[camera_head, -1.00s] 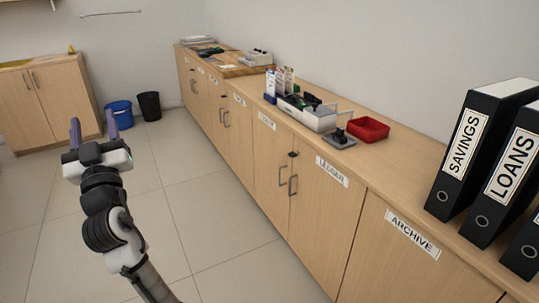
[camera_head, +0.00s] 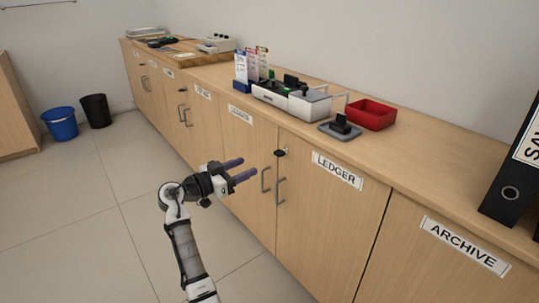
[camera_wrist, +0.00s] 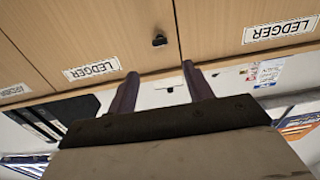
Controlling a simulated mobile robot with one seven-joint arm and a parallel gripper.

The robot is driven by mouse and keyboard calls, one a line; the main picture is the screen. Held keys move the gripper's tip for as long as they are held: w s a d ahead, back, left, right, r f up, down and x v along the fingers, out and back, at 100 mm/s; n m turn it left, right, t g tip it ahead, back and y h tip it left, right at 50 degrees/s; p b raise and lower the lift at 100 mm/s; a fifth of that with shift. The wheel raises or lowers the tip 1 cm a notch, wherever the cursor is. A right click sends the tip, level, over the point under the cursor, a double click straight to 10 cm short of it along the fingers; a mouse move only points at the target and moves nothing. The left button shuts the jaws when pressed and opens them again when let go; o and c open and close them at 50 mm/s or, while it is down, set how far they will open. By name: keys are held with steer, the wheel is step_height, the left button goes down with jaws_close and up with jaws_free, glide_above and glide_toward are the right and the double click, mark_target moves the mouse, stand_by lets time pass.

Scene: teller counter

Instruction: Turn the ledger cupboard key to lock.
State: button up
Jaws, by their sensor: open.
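The ledger cupboard (camera_head: 325,225) is a pair of light wood doors; the right one bears a LEDGER label (camera_head: 338,170). A small dark key (camera_head: 281,153) sits in the lock high on that door, above the handles. It also shows in the wrist view (camera_wrist: 159,40), small and dark; I cannot tell its exact turn. My gripper (camera_head: 249,167) is open and empty, in front of the doors. Its fingers point toward the doors, left of the key in the head view. In the wrist view the key lies beyond the two fingertips (camera_wrist: 160,72), apart from them.
Two bar handles (camera_head: 281,191) stand out below the key. The counter holds a red tray (camera_head: 371,114), a stamp on a grey pad (camera_head: 340,127) and a white organiser (camera_head: 290,98). A blue bin (camera_head: 60,123) and a black bin (camera_head: 96,111) stand far left. The floor is clear.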

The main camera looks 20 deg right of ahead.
mark_target(276, 154)
steer(key=b+x, duration=0.1)
steer(key=x, duration=1.1)
steer(key=shift+d, duration=0.25)
steer(key=shift+c, duration=0.4)
steer(key=c, duration=0.9)
